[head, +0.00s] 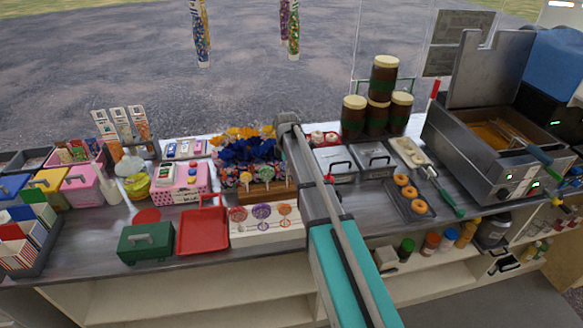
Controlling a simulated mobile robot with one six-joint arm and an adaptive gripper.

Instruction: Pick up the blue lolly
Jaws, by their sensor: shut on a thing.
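My teal and grey arm reaches over the counter from the bottom of the head view, up to a grey joint near the top middle. My gripper cannot be made out; the arm may hide it. I cannot pick out a clearly blue lolly. Several small lollies (246,178) stand upright in a brown wooden stand (262,191), just left of my arm. Behind them is a dark blue bunch (247,151) with yellow and orange tops, too small to tell apart. Three flat swirl lollies, including a purple one (261,211), lie on a white board (266,232).
A red tray (203,232) and a green box (146,243) sit left of the board. A pink box (182,180) stands behind. Patterned bags hang above.

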